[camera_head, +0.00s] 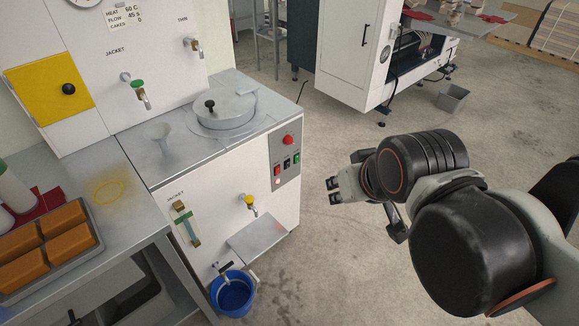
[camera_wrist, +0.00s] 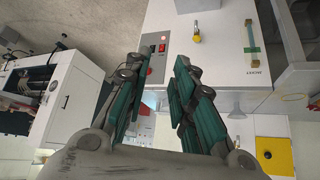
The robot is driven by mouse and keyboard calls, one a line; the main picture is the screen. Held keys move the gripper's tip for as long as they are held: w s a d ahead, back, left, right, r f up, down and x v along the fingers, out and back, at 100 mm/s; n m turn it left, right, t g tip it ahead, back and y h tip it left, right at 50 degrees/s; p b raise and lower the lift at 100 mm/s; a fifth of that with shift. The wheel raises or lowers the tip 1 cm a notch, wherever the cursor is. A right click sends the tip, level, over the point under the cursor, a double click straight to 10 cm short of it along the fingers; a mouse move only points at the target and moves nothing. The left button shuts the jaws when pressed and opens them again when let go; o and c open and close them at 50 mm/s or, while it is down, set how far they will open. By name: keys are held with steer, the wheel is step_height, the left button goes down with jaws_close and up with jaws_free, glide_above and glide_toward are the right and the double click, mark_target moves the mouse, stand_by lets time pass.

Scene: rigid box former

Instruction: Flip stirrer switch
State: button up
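The grey control panel (camera_head: 287,157) is on the front of the white machine, near its right corner. It has a red round button (camera_head: 289,139), a red switch (camera_head: 277,171), a black switch (camera_head: 286,162), a green switch (camera_head: 296,159) and a small white lamp (camera_head: 277,182). Labels are too small to tell which is the stirrer switch. My gripper (camera_head: 333,190) is right of the panel and apart from it.
A lidded pot (camera_head: 224,107) is in the machine top. A yellow-handled tap (camera_head: 249,201) sits below, left of the panel, above a metal shelf (camera_head: 257,238). A blue bucket (camera_head: 232,295) stands on the floor. A white cabinet (camera_head: 345,60) is behind; floor between is clear.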

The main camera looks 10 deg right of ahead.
steer(key=shift+w, duration=0.3)
jaws_close()
steer(key=w+d+f+m+y, duration=0.1)
steer(key=w+f+m, duration=0.3)
steer(key=w+m, duration=0.6)
steer(key=w+d+f+m+y, duration=0.15)
steer(key=w+f+m, duration=0.35)
steer(key=w, duration=1)
steer(key=w+d+f+m, duration=0.2)
steer(key=f+m, duration=0.3)
steer(key=f, duration=0.3)
steer(key=w+d+f+m+t+y, duration=0.1)
steer(key=w+f+m, duration=0.3)
steer(key=f, duration=0.4)
steer(key=w+d+f+m+t+y, duration=0.1)
steer(key=w+d+f+m, duration=0.1)
steer(key=w+f+m, duration=0.2)
step_height(320, 180, down, 5)
steer(key=shift+d+r+m+b, duration=0.1)
steer(key=shift+d+m+b, duration=0.25)
steer(key=shift+m, duration=0.85)
steer(key=shift+a, duration=0.1)
